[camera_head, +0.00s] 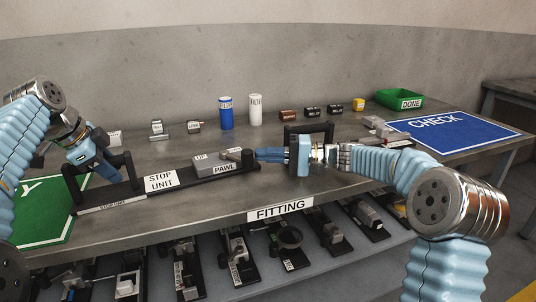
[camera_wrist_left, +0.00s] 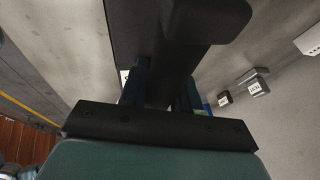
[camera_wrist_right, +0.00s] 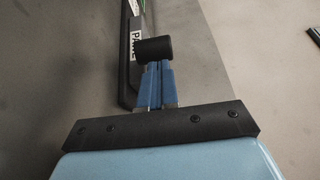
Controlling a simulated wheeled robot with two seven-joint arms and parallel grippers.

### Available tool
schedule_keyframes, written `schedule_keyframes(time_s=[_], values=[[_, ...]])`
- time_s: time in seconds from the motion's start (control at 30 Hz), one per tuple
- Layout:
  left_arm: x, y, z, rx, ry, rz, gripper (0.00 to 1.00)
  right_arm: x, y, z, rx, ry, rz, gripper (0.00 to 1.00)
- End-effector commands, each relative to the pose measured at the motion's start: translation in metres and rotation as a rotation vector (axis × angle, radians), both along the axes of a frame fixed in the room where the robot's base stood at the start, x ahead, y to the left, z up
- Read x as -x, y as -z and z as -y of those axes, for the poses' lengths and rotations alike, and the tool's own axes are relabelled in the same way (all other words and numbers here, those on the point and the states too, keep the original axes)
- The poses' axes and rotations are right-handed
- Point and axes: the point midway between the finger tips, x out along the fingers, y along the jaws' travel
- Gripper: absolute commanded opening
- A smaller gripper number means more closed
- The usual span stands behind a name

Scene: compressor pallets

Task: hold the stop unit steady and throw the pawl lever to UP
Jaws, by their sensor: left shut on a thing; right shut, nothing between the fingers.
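The stop unit is a long black base (camera_head: 130,196) lying along the bench, with a dark upright handle at each end. My left gripper (camera_head: 98,166) is shut on the left handle (camera_head: 70,184); in the left wrist view the dark handle bar (camera_wrist_left: 185,65) passes between the fingers. The grey pawl block, marked UP (camera_head: 201,157) and PAWL (camera_head: 224,168), sits right of the middle. The pawl lever's dark knob (camera_wrist_right: 154,49) shows in the right wrist view. My right gripper (camera_head: 259,154) is shut and empty, its fingertips (camera_wrist_right: 157,68) at the knob; contact is unclear.
A blue CHECK mat (camera_head: 450,131) and a green DONE bin (camera_head: 400,98) lie at the right. A blue can (camera_head: 226,114), a white can (camera_head: 255,110) and small labelled parts stand behind. The shelf below (camera_head: 270,275) holds several units.

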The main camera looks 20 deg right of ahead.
Motion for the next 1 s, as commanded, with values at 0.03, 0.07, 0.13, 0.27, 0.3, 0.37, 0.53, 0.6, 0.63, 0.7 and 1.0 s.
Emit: schedule_keyframes(time_s=[0.03,0.07,0.13,0.27,0.3,0.37,0.53,0.6,0.63,0.7,1.0], values=[[0.000,0.007,0.000,-0.006,0.000,-0.016,0.00,0.000,0.001,0.000,0.000,0.003,0.000,0.00],[0.000,0.007,0.000,-0.006,0.000,-0.016,0.00,0.001,0.001,0.000,-0.001,0.006,0.000,0.00],[0.000,0.007,0.000,-0.006,0.000,-0.016,0.00,0.002,0.000,-0.001,-0.001,0.018,0.002,0.00],[0.000,0.008,0.000,-0.006,0.000,-0.016,0.00,0.004,-0.001,-0.004,-0.003,0.048,0.003,0.00],[0.000,0.008,0.000,-0.006,0.000,-0.016,0.00,0.005,0.000,-0.004,-0.003,0.053,0.002,0.00],[0.000,0.008,0.000,-0.006,0.000,-0.016,0.00,0.005,0.000,-0.005,-0.004,0.060,0.003,0.00],[0.000,0.008,0.000,-0.006,0.000,-0.017,0.00,0.008,-0.001,-0.007,-0.004,0.084,0.004,0.00],[0.000,0.008,0.000,-0.007,0.001,-0.017,0.00,0.009,-0.001,-0.009,-0.004,0.097,0.003,0.00],[0.000,0.008,0.000,-0.007,0.001,-0.017,0.00,0.010,-0.001,-0.009,-0.005,0.104,0.003,0.00],[0.000,0.008,0.000,-0.007,0.001,-0.017,0.00,0.012,-0.001,-0.011,-0.004,0.126,0.004,0.00],[0.000,0.008,0.000,-0.006,0.002,-0.016,0.00,0.028,0.000,-0.029,-0.001,0.267,0.000,0.00]])
